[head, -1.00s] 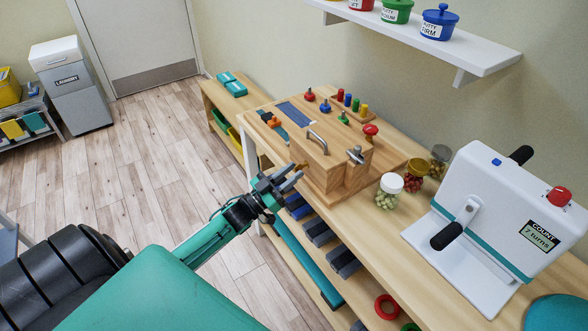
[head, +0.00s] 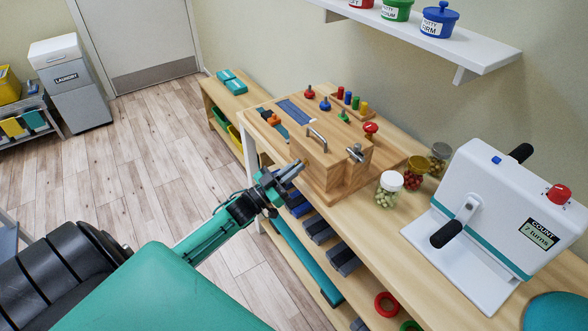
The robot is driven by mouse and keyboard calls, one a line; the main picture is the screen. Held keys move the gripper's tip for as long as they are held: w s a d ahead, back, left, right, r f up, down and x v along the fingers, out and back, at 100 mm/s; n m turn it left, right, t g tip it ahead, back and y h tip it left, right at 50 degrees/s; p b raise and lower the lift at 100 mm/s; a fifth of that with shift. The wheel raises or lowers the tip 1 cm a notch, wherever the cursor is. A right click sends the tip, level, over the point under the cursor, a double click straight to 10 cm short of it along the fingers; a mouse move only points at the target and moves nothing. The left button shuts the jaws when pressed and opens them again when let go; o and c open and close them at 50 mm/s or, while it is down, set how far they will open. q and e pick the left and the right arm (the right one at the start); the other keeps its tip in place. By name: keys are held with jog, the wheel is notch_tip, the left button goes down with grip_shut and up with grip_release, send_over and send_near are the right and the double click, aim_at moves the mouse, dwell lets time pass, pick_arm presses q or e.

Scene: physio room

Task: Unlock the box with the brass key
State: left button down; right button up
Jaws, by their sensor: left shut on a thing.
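The wooden box (head: 325,178) stands on the wooden bench, with a metal handle on top and a metal fitting on its right part. My left gripper (head: 296,168) is at the box's left side face, its fingers close together. It is shut on the brass key (head: 303,162), of which only a small brass bit shows at the fingertips. The fingers hide most of the key, so I cannot tell how deep it sits in the lock. My right gripper is not in view.
A white crank machine (head: 495,215) fills the bench's right part. Open floor (head: 140,170) lies left.

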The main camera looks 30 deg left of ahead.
pick_arm(q)
jog(key=shift+m, duration=0.3)
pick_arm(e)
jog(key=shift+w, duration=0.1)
pick_arm(q)
jog(key=shift+a+r+m+g+h+b, duration=0.1)
jog(key=shift+m+g+h+b, duration=0.6)
jog(key=shift+m, duration=2.5)
jog(key=shift+f+m+g+h+b, duration=0.1)
jog(key=shift+m+g+h, duration=0.65)
jog(key=shift+m+g, duration=1.75)
jog(key=shift+a+r+m+g+h+b, duration=0.1)
jog(key=shift+m+g+h+b, duration=0.5)
jog(key=shift+m, duration=3.3)
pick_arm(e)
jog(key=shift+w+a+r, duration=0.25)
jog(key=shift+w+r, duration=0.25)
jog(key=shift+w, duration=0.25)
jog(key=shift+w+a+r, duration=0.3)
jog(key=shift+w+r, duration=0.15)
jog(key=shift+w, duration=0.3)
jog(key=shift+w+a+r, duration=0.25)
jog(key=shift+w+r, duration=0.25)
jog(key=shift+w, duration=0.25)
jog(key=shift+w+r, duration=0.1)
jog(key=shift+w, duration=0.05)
